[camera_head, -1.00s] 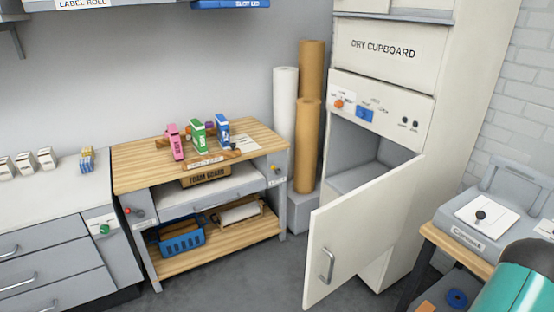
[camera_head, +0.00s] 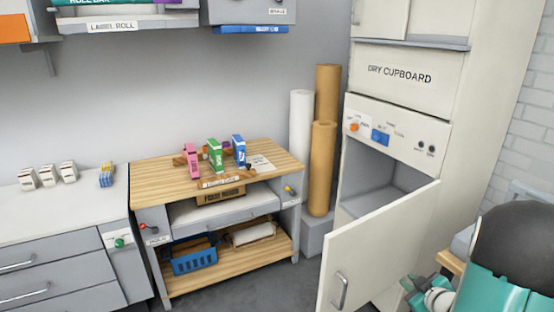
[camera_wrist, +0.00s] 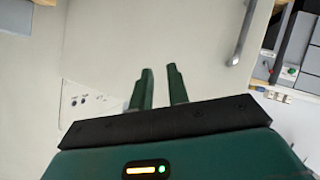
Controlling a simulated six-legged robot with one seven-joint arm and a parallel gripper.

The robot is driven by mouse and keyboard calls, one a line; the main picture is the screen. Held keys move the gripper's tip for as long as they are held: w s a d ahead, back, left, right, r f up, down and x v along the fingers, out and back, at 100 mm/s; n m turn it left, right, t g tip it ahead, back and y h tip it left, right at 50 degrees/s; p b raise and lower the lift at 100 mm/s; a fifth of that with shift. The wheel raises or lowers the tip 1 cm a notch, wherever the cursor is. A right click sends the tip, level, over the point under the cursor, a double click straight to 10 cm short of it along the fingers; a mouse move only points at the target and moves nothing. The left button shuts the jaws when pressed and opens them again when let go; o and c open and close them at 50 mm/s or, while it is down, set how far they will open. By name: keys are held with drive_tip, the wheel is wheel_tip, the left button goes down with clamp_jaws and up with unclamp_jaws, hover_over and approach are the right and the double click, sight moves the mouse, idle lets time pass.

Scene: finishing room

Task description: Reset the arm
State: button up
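My gripper (camera_wrist: 160,72) shows in the wrist view with its two dark green fingers apart and nothing between them. In the head view my teal and black arm fills the lower right corner, with green parts near the cupboard door's lower edge. The white dry cupboard door (camera_head: 383,245) stands open. Its metal handle shows in the head view (camera_head: 340,291) and above right of my fingers in the wrist view (camera_wrist: 241,35). I cannot tell whether my gripper touches the door.
The dry cupboard (camera_head: 400,75) has an empty-looking open compartment. A wooden bench (camera_head: 165,172) left of it holds pink, green and blue cartons, with a blue basket (camera_head: 194,255) below. Tall rolls (camera_head: 322,170) stand between them. Grey floor is free before the bench.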

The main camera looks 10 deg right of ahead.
drive_tip(key=a+r+m+g+h, duration=0.35)
drive_tip(key=a+r, duration=0.75)
drive_tip(key=r, duration=0.4)
drive_tip(key=s+a+r+m+g+y, duration=0.1)
drive_tip(key=s+a+r+y, duration=0.1)
drive_tip(key=s+a, duration=0.6)
drive_tip(key=s+a+r+g+y, duration=0.2)
drive_tip(key=s+a, duration=0.6)
drive_tip(key=a, duration=0.5)
drive_tip(key=shift+s+r+m, duration=0.2)
drive_tip(key=shift+r+m, duration=0.1)
drive_tip(key=shift+m, duration=0.05)
